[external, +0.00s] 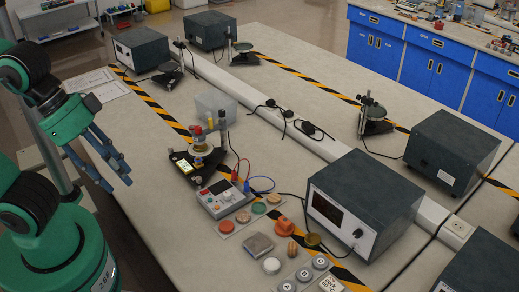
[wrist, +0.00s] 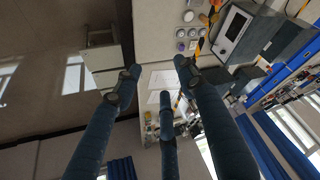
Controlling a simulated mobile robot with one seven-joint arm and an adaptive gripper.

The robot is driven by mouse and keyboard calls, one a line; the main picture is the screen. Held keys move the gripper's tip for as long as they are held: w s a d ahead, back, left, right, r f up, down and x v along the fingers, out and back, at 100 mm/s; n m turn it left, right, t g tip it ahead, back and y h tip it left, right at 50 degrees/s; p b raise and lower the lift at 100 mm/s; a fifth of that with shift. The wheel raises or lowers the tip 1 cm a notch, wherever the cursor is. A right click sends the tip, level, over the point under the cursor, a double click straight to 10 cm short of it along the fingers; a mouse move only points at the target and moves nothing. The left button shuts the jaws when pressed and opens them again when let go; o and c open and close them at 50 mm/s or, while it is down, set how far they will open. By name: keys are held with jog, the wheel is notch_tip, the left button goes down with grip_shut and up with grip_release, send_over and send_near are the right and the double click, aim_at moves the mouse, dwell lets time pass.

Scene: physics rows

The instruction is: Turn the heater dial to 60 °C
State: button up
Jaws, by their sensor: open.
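A dark grey box (external: 365,205) with a white front, a dark display and a small knob (external: 357,233) stands on the bench at right. It also shows at the top right of the wrist view (wrist: 240,28). I cannot tell for sure whether this knob is the heater dial. Round grey dial-like pieces (external: 304,274) lie in front of it, beside a pale tile (external: 331,284) with writing too small to read surely.
A small meter box (external: 222,197) with red and blue leads stands mid-bench, near a stand on a black base (external: 193,165). Coloured round pieces (external: 258,207) lie nearby. Black cables (external: 290,118) run along the raised white rail. Another grey box (external: 142,47) stands farther back.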

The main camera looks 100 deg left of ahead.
jog(key=shift+w+a, duration=0.1)
jog(key=w+a+f+n+g, duration=0.2)
jog(key=w+a+f+n, duration=0.1)
jog(key=w+a+n, duration=0.5)
jog(key=n+g+p, duration=0.2)
jog(key=n+g, duration=0.2)
jog(key=n, duration=1.3)
send_over(228, 194)
notch_tip(228, 194, down, 26)
jog(key=shift+s, duration=0.1)
notch_tip(228, 194, down, 14)
jog(key=shift+r+b, duration=0.15)
jog(key=shift+b, duration=1)
